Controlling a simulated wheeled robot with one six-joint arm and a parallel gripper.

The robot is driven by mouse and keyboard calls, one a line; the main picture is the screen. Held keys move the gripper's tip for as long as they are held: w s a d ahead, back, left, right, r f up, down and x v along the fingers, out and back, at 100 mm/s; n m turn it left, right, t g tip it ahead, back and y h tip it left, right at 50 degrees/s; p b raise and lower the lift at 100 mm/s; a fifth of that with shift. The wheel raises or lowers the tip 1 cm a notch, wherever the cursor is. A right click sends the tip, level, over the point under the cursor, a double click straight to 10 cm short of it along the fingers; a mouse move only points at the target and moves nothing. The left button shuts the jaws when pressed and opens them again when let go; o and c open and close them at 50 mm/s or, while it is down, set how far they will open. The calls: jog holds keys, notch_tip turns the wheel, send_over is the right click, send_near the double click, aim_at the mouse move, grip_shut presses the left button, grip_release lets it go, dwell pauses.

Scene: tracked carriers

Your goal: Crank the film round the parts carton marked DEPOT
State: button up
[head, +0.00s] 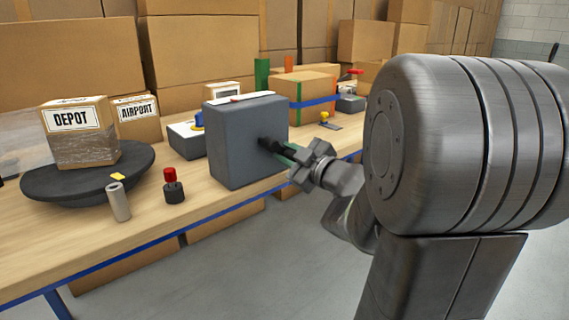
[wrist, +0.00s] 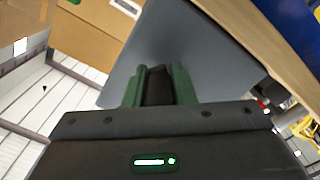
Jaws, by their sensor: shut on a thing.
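The parts carton marked DEPOT (head: 80,125) stands on a dark round turntable (head: 60,190) at the left in the head view. Clear film covers its lower part, and a sheet of film (head: 22,138) stretches off to the left. A grey box (head: 232,145) stands right of the turntable, with a dark crank handle (head: 267,143) on its side. My gripper (head: 284,153) is at that side, shut on the handle. In the wrist view its green fingers (wrist: 158,82) have the dark handle (wrist: 158,88) between them, in front of the grey box (wrist: 195,50). The fingers partly hide the handle.
A small grey cylinder (head: 118,203) and a red-topped black piece (head: 173,187) stand by the turntable, near the bench's front edge. A strapped carton (head: 302,95) is farther right. Large cartons line the back.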

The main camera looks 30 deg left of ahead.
jog(key=shift+w+d+r+n+b, duration=0.1)
jog(key=shift+w+r+n+b, duration=0.1)
jog(key=shift+r+n, duration=0.45)
jog(key=shift+w+d+r+n+b, duration=0.1)
jog(key=shift+r+n+b, duration=0.1)
jog(key=shift+n, duration=0.75)
jog(key=shift+a, duration=0.1)
jog(key=o, duration=1)
jog(key=shift+p+v, duration=1.9)
jog(key=shift+v, duration=5.05)
